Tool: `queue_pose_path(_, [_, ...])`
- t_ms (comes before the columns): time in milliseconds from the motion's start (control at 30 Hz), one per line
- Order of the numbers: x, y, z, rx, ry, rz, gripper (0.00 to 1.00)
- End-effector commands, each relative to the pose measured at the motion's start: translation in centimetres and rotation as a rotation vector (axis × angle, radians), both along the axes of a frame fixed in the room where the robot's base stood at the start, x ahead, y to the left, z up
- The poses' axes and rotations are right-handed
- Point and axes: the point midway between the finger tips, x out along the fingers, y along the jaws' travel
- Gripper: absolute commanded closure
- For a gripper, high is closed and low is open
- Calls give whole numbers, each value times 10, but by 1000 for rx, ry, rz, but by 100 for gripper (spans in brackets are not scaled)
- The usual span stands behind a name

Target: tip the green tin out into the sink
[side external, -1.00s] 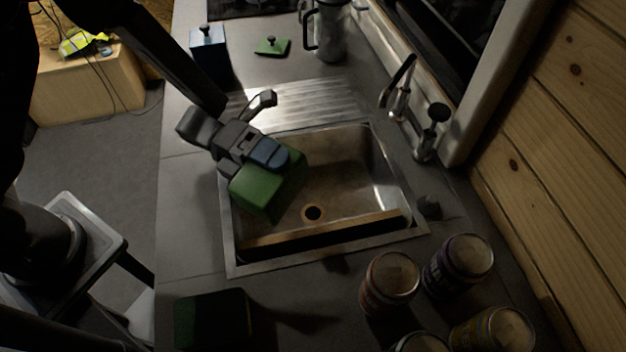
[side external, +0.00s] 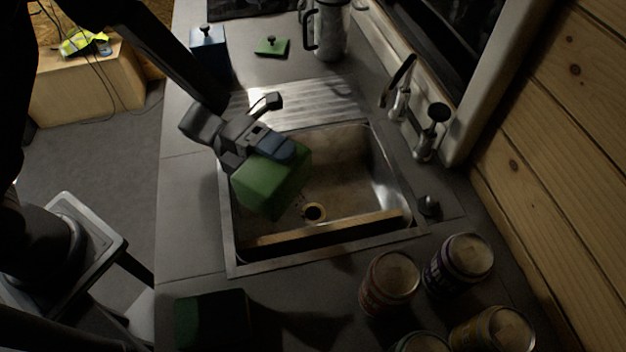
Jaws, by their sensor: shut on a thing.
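The green tin (side external: 270,190) hangs tilted over the left part of the sink, above the basin. My gripper (side external: 268,147) is shut on the tin at its upper side. The tin's opening is turned away from this view, so its inside is hidden. The steel sink (side external: 350,165) has a round drain (side external: 314,211) in its floor. Small dark specks show beside the drain, close to the tin's lower right edge. A green lid with a knob (side external: 271,47) lies on the counter at the back.
A wooden strip (side external: 325,229) spans the front of the basin. A tap (side external: 399,95) and a dark-topped bottle (side external: 430,132) stand to the right. A blue tin (side external: 209,50) and a jug (side external: 328,30) stand behind.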

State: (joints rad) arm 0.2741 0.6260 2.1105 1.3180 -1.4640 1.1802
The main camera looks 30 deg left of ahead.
Motion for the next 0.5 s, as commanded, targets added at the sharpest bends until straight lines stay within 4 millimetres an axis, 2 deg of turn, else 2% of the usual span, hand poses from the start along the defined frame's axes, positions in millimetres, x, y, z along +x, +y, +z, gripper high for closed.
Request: queue_pose_path(500, [2, -14, -4, -2, 56, -1, 63])
